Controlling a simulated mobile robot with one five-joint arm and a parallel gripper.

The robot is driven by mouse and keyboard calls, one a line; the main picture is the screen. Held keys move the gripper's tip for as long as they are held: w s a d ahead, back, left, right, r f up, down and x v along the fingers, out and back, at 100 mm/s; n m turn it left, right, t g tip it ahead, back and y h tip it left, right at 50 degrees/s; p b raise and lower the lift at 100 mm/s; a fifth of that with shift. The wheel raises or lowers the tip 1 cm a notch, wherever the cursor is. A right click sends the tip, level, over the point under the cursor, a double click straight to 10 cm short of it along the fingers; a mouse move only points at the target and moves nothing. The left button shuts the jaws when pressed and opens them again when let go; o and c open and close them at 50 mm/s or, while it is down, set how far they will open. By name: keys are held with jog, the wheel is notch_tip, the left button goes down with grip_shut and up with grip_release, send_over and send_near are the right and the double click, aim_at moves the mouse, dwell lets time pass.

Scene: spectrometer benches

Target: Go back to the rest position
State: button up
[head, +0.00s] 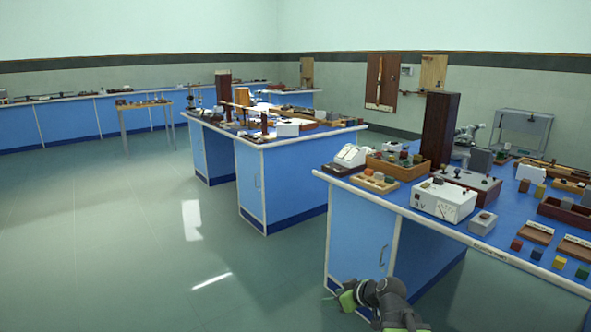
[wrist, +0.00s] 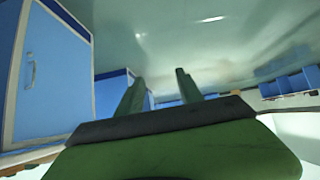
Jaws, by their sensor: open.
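My gripper (wrist: 158,90) shows in the wrist view with its two green fingers apart and nothing between them. In the head view my gripper (head: 338,297) is at the bottom, in front of the blue cabinet side of the nearest bench (head: 352,226), below the bench top. It holds nothing that I can see. The wrist view looks out low over the floor, with a blue cabinet door (wrist: 52,80) close at the left.
The nearest bench carries a white meter box (head: 443,201), a wooden tray (head: 398,166), a tall dark box (head: 438,128) and several small coloured blocks. A second bench (head: 287,187) stands behind it. The floor (head: 130,240) at the left is clear.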

jog(key=s+a+f+g+h, duration=0.2)
jog(key=s+a+f+g, duration=0.25)
jog(key=s, duration=0.25)
jog(key=s+d+f+m+g+h, duration=0.3)
jog(key=s+d+f+m+h, duration=0.1)
jog(key=s+d+m, duration=0.3)
notch_tip(320, 180, up, 26)
jog(key=d+p, duration=0.1)
jog(key=p, duration=2.5)
jog(key=shift+s+d+r+m, duration=0.2)
jog(key=shift+s+m, duration=0.1)
jog(key=shift+s, duration=0.1)
